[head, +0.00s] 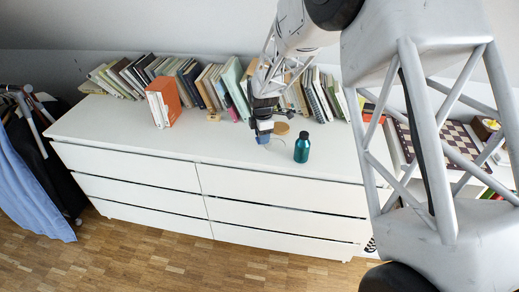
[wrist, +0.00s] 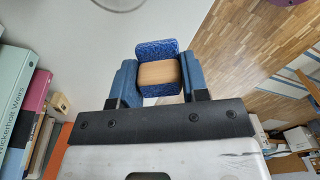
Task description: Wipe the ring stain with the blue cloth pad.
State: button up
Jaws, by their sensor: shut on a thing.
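My gripper (head: 262,128) is above the white dresser top, pointing down. In the wrist view its blue fingers (wrist: 157,78) are shut on the wooden block of the blue cloth pad (wrist: 157,48). The pad also shows as a small blue patch under the gripper in the head view (head: 263,138). A faint grey ring stain (wrist: 118,8) is partly visible at the top edge of the wrist view, ahead of the pad and apart from it. I cannot tell whether the pad touches the surface.
The white dresser top (head: 185,135) has free room left of my gripper. A teal bottle (head: 302,148) stands close at right, with a round tan object (head: 281,128) behind the gripper. Books (head: 190,82) line the back. A chessboard (head: 450,140) lies at right.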

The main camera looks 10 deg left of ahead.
jog(key=w+n, duration=0.1)
jog(key=w, duration=0.3)
jog(key=w+n, duration=0.1)
jog(key=w, duration=0.1)
jog(key=shift+d+r+n, duration=0.2)
jog(key=shift+r+n, duration=0.1)
jog(key=shift+r, duration=0.1)
jog(key=shift+s+f, duration=0.1)
